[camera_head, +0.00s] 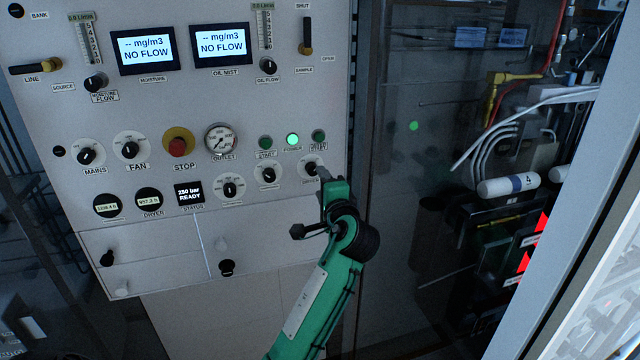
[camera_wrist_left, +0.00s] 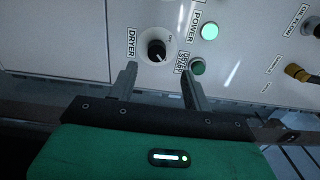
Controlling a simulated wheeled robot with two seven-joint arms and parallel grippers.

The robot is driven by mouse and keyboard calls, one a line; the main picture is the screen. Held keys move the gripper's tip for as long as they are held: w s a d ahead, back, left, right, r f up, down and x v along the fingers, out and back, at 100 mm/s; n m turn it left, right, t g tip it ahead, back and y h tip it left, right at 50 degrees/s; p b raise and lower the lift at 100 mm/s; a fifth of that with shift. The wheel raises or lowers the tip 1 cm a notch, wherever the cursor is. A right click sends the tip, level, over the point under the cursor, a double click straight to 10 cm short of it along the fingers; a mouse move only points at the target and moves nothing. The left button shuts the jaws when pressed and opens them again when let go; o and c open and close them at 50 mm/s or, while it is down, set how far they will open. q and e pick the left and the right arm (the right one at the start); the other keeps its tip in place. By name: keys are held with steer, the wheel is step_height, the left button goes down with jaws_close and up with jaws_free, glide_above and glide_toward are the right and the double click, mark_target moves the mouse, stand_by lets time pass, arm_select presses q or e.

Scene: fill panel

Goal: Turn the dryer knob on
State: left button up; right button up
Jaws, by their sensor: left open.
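The dryer knob (camera_wrist_left: 157,50) is a black round knob on a white dial, labelled DRYER, in the left wrist view. In the head view the knob (camera_head: 311,170) is at the right end of the lower knob row, partly beside my gripper. My left gripper (camera_wrist_left: 157,80) is open, with one finger on each side just below the knob in the wrist view. The knob lies between the lines of the fingers, and no contact shows. In the head view my green left gripper (camera_head: 322,175) is up at the panel's right side. My right gripper is not in view.
A lit green POWER light (camera_head: 293,140) and a darker green start button (camera_head: 318,136) sit just above the knob. Right of the panel is a dark glazed bay with hoses and a white cylinder (camera_head: 508,185).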

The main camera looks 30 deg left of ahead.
arm_select(q)
steer(key=b+v, duration=0.1)
steer(key=v, duration=0.5)
steer(key=shift+s+b, duration=0.2)
steer(key=shift+b, duration=0.2)
